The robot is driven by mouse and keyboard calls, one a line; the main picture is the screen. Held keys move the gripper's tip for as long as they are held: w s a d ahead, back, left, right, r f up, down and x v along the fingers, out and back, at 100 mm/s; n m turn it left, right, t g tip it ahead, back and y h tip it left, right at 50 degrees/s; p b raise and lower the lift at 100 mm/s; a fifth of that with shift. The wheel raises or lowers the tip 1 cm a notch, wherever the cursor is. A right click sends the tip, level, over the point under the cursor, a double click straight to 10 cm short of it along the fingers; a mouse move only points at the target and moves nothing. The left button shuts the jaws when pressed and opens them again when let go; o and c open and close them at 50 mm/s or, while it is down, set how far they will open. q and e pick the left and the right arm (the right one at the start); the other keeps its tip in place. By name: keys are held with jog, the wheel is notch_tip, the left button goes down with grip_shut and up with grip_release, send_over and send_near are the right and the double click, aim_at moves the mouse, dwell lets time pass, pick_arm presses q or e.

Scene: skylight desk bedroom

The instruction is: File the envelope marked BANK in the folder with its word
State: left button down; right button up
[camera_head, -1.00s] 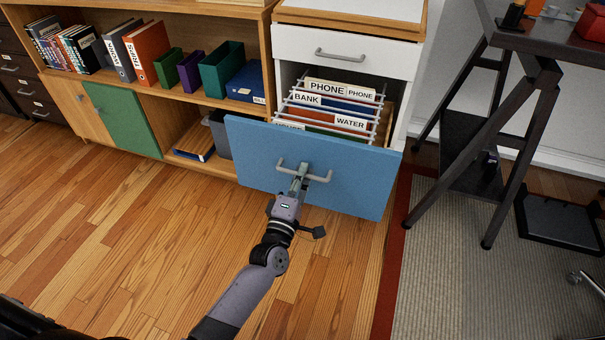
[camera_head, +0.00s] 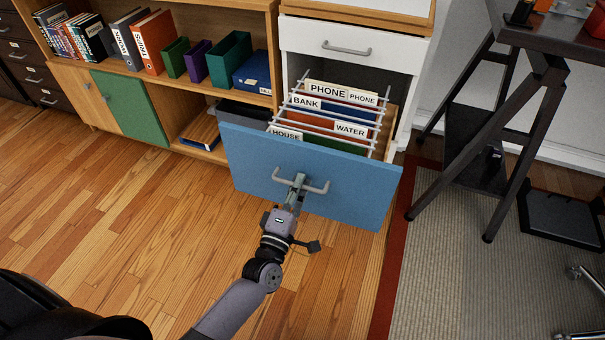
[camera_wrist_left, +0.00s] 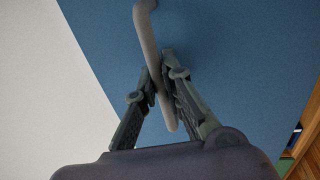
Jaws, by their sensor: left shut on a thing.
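My left gripper (camera_head: 299,182) is shut on the grey bar handle (camera_head: 321,187) of the blue drawer front (camera_head: 250,162). The left wrist view shows its fingers (camera_wrist_left: 162,85) on either side of the handle (camera_wrist_left: 150,45). The drawer stands pulled out, and hanging folders show inside. Their white tabs read BANK (camera_head: 305,103), WATER (camera_head: 350,130), HOUSE (camera_head: 286,134) and PHONE (camera_head: 362,99). A larger white piece marked PHONE (camera_head: 327,91) stands at the back. I see no envelope marked BANK. My right gripper is not in view.
A shelf with binders (camera_head: 153,42) and coloured boxes (camera_head: 228,57) stands to the left. A dark trestle desk (camera_head: 545,75) stands to the right, its legs on a grey rug (camera_head: 450,260). The wood floor (camera_head: 130,215) before the drawer is clear.

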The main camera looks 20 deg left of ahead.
pick_arm(q)
jog(key=shift+s+d+f, duration=0.1)
jog(key=shift+s+f, duration=0.15)
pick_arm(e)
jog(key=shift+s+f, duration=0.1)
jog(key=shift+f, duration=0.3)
pick_arm(q)
jog(key=c, duration=2.1)
grip_release()
jog(key=shift+c, duration=0.2)
jog(key=shift+o, duration=0.9)
jog(key=shift+s+r, duration=0.1)
jog(key=shift+r, duration=0.05)
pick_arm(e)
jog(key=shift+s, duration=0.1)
pick_arm(q)
jog(key=s+f, duration=0.2)
jog(key=s, duration=1)
jog(key=shift+a, duration=0.3)
jog(key=shift+f, duration=0.1)
